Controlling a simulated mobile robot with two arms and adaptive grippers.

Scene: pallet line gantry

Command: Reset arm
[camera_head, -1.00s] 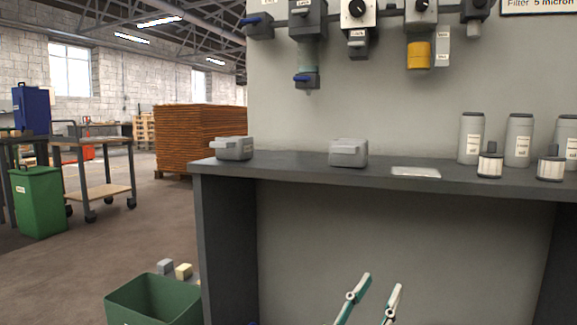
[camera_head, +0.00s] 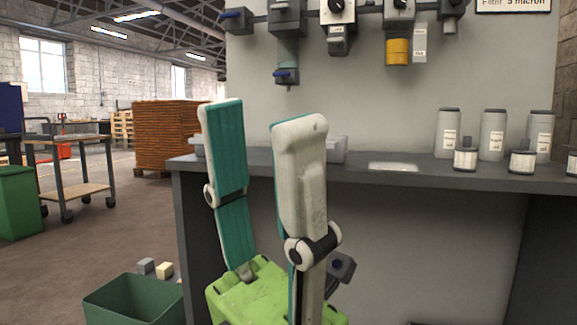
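My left gripper (camera_head: 260,115) stands upright in the middle of the head view, close to the camera. Its two long teal and white fingers point up and are well apart, with nothing between them. Its bright green palm (camera_head: 250,293) shows at the bottom. The fingers overlap the dark workbench (camera_head: 430,176) in the picture and hide part of its top. My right gripper is not in view.
Two grey blocks, one at the bench's left end (camera_head: 198,147) and one behind the right finger (camera_head: 337,150), are partly hidden. Canisters (camera_head: 492,135) and small filters (camera_head: 465,158) stand at right. Valves (camera_head: 397,50) hang above. A green bin (camera_head: 118,312) is at lower left.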

